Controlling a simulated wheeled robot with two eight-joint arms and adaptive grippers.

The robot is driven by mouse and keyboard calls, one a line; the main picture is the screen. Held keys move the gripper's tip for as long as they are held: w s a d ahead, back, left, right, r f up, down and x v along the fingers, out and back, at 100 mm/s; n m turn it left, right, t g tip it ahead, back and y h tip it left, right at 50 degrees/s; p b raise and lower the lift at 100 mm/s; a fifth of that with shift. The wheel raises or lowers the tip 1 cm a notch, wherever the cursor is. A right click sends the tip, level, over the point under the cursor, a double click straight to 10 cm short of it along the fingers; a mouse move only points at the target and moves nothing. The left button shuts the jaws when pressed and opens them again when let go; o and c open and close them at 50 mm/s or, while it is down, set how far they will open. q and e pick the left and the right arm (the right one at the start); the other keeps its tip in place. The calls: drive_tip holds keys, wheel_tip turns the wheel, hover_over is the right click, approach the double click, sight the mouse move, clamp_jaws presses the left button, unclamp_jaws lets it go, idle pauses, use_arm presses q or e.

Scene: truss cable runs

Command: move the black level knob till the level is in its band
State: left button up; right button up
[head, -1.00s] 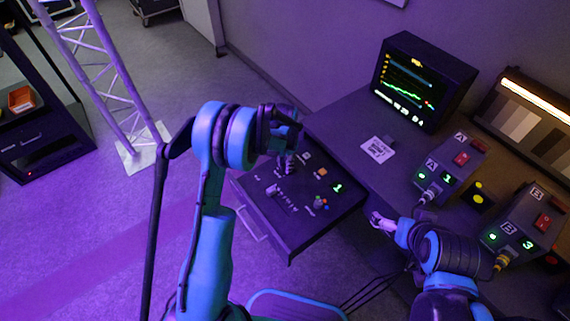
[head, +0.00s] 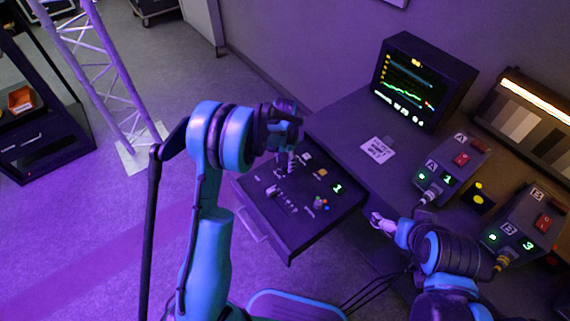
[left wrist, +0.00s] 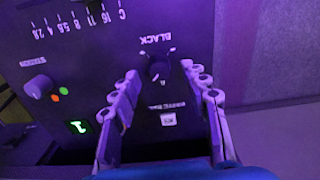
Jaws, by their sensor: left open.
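The black level knob (left wrist: 159,68) is a dark round knob under the printed word BLACK in the left wrist view. In the head view it is hidden behind my left gripper (head: 288,163). In the left wrist view my left gripper (left wrist: 160,74) is open, its fingertips on either side of the knob; I cannot tell whether they touch it. The monitor (head: 411,85) shows a green trace and coloured bars, too small to read the level or its band. My right gripper (head: 380,221) is beside the panel's right edge; its jaws are too small to judge.
The control panel (head: 290,246) also carries a grey knob (left wrist: 38,87), a green lit display (left wrist: 78,127) and a white button (left wrist: 168,119). Boxes A (head: 452,170) and B (head: 524,222) stand right on the desk. A white card (head: 378,150) lies below the monitor.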

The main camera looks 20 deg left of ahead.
sight(285, 165)
use_arm(q)
wheel_tip(285, 165, up, 10)
idle(0.3)
idle(0.3)
drive_tip(key=s+r+n+t, duration=0.3)
drive_tip(key=s+r, duration=0.8)
drive_tip(key=s, duration=0.1)
drive_tip(key=s+n+t, duration=0.3)
drive_tip(key=s+t, duration=0.1)
drive_tip(key=s, duration=0.9)
drive_tip(key=shift+s+a+n, duration=0.15)
drive_tip(key=shift+s+n, duration=0.1)
drive_tip(key=shift+n, duration=0.15)
idle(1.2)
